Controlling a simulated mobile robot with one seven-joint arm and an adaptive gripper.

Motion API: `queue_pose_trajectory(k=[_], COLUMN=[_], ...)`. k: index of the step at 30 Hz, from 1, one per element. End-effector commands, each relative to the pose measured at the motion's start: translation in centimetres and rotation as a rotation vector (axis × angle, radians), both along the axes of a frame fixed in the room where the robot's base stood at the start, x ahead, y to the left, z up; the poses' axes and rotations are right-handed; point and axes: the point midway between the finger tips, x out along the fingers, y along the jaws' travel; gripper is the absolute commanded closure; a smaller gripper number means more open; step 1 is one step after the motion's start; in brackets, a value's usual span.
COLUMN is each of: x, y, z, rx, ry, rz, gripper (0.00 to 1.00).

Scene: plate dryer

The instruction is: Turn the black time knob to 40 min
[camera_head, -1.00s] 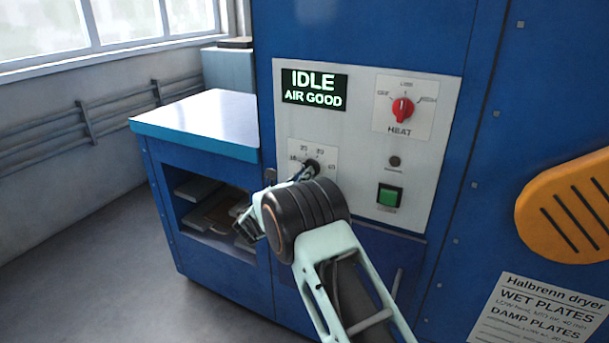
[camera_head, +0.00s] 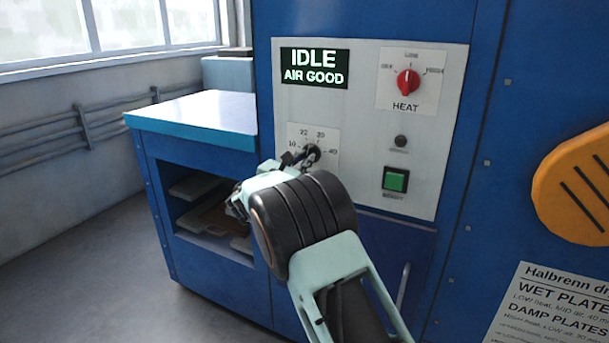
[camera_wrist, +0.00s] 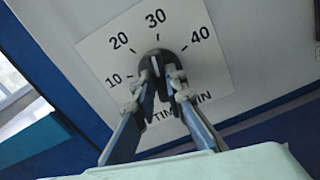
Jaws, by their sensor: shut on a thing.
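The black time knob (camera_wrist: 152,59) sits at the middle of a white dial plate (camera_wrist: 103,46) marked 10, 20, 30 and 40. In the wrist view, my gripper (camera_wrist: 158,77) is shut on the knob, one finger on each side. A pale mark on the knob seems to face roughly towards 30, but the fingers hide part of the knob and I cannot read the exact setting. In the head view, the knob (camera_head: 312,151) shows small beside my gripper (camera_head: 297,160), with my wrist covering the lower part of the dial.
The display (camera_head: 314,68) above reads IDLE, AIR GOOD. To the right of the dial are a red heat knob (camera_head: 407,82), a small dark button (camera_head: 400,141) and a green button (camera_head: 396,180). A blue bench (camera_head: 190,112) with open shelves stands to the left.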

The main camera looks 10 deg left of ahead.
Motion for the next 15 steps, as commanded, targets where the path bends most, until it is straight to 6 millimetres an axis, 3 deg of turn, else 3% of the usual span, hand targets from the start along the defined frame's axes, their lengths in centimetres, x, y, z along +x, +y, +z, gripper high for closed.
queue_pose_trajectory(k=[1, 15], x=[-0.03, -0.02], y=[0.04, 0.04], z=[-0.82, -0.8], rx=[0.044, 0.463], ry=[-0.017, -0.169], rz=[0.0, 0.001], gripper=[1.0, 1.0])
